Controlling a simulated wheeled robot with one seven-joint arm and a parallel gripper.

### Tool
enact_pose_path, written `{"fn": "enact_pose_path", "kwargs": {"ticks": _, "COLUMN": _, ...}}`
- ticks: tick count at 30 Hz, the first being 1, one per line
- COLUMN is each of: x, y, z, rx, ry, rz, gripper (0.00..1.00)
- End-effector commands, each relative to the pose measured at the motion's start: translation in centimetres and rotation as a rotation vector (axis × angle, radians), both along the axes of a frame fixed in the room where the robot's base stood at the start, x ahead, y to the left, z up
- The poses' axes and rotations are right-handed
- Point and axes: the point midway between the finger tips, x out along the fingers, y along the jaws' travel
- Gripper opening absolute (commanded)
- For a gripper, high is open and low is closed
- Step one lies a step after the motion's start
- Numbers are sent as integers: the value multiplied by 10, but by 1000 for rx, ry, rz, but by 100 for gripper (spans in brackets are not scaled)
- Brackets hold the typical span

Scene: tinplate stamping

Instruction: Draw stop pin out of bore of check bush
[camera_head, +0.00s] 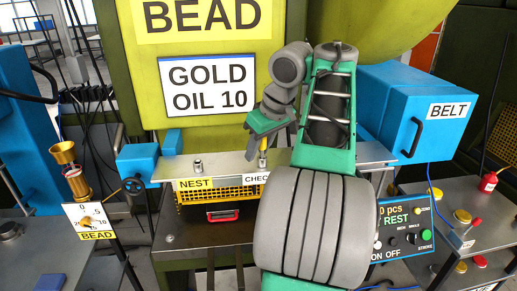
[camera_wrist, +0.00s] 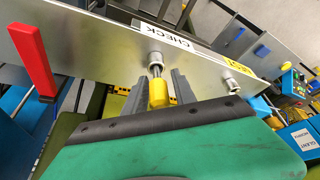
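The stop pin has a yellow grip (camera_wrist: 158,92) and a thin metal shank. In the wrist view its shank runs into the check bush (camera_wrist: 155,58), a metal collar on the grey plate beside the CHECK label. How deep the shank sits is hidden. My gripper (camera_wrist: 159,77) is open, with one dark finger on each side of the yellow grip and a narrow gap visible beside it. In the head view my gripper (camera_head: 263,146) points down over the pin (camera_head: 263,158), above the CHECK label (camera_head: 256,178).
A nest bush (camera_head: 198,165) stands on the plate (camera_head: 170,168) to the left. A red lever (camera_wrist: 34,60) rises at the plate's other end in the wrist view. A blue BELT box (camera_head: 405,110) is at the right. The BEAD dial (camera_head: 87,220) stands at the left.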

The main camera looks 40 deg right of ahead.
Motion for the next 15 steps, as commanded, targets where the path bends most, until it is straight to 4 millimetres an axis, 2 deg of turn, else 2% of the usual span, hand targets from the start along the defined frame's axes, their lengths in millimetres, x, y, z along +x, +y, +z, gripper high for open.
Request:
{"fn": "enact_pose_path", "kwargs": {"ticks": 2, "x": 0, "y": 0, "z": 0, "rx": 0, "ry": 0, "rz": 0, "gripper": 25}}
{"fn": "enact_pose_path", "kwargs": {"ticks": 11, "x": 0, "y": 0, "z": 0, "rx": 0, "ry": 0, "rz": 0, "gripper": 0}}
{"fn": "enact_pose_path", "kwargs": {"ticks": 15, "x": 0, "y": 0, "z": 0, "rx": 1, "ry": 0, "rz": 0, "gripper": 0}}
